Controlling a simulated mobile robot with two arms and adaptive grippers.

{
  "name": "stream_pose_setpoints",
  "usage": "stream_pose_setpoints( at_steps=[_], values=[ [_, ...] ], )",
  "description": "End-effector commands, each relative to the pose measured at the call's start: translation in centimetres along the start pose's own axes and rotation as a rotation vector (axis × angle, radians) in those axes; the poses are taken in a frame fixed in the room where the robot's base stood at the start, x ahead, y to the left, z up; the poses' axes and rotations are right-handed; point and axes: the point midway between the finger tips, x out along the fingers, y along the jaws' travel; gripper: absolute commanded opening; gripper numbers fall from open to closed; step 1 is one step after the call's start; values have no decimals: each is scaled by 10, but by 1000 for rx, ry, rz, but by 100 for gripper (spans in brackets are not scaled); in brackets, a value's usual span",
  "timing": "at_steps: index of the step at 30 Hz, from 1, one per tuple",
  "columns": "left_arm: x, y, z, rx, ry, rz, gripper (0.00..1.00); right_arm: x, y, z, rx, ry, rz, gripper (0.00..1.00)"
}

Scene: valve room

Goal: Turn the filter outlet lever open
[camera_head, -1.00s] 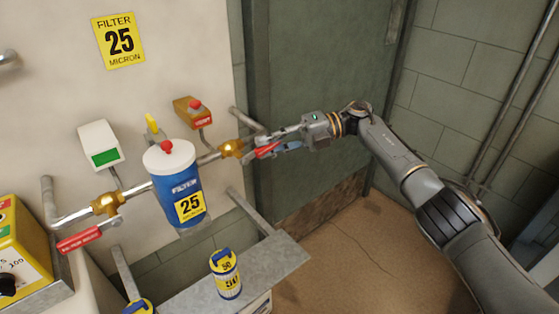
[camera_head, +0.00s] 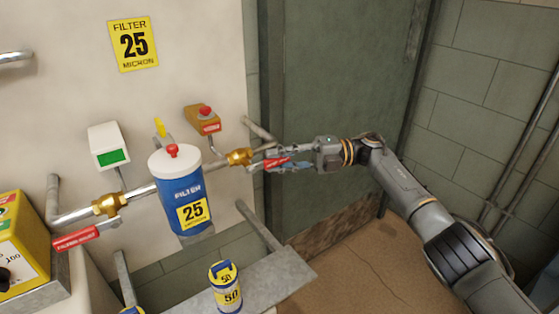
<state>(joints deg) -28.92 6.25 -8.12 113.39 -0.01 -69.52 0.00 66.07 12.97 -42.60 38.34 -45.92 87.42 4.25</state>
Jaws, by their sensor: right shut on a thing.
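The filter outlet lever (camera_head: 275,162) is a red handle on the brass valve (camera_head: 239,157) to the right of the blue filter housing (camera_head: 182,191). My right gripper (camera_head: 277,161) reaches in from the right and is shut on this lever, with its fingers covering part of it. The lever points right, roughly along the pipe. The filter housing has a white lid with a red knob and a yellow 25 label. My left gripper is not in view.
A second red lever (camera_head: 76,239) hangs at the brass valve (camera_head: 107,204) on the left. A yellow box (camera_head: 22,244) is at the left edge. A 50 cartridge (camera_head: 226,286) stands on a grey shelf (camera_head: 278,278) below.

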Motion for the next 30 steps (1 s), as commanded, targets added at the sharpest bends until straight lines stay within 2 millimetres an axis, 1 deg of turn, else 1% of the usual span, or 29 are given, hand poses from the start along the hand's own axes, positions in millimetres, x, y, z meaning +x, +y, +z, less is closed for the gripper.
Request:
stream_pose_setpoints(
  at_steps=[1, 8, 9, 12, 20, 23, 26, 30],
  values=[
    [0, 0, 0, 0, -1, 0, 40, 0, -3, 0, 5, 0, -2, 0],
    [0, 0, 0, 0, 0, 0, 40, 0, -3, 0, 5, 1, -3, 0],
    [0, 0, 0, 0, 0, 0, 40, 0, -3, 0, 5, 1, -3, 25],
    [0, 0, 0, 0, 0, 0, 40, 0, -2, 0, 4, 1, -3, 44],
    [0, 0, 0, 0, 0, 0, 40, 0, -1, 0, 1, 1, -1, 44],
    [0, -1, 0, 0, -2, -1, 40, -4, -1, 0, 2, -1, -1, 44],
    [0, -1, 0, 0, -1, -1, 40, -16, 0, 1, 2, -2, -2, 44],
    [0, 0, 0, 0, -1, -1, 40, -42, -1, 1, 3, -4, -3, 44]
  ],
)
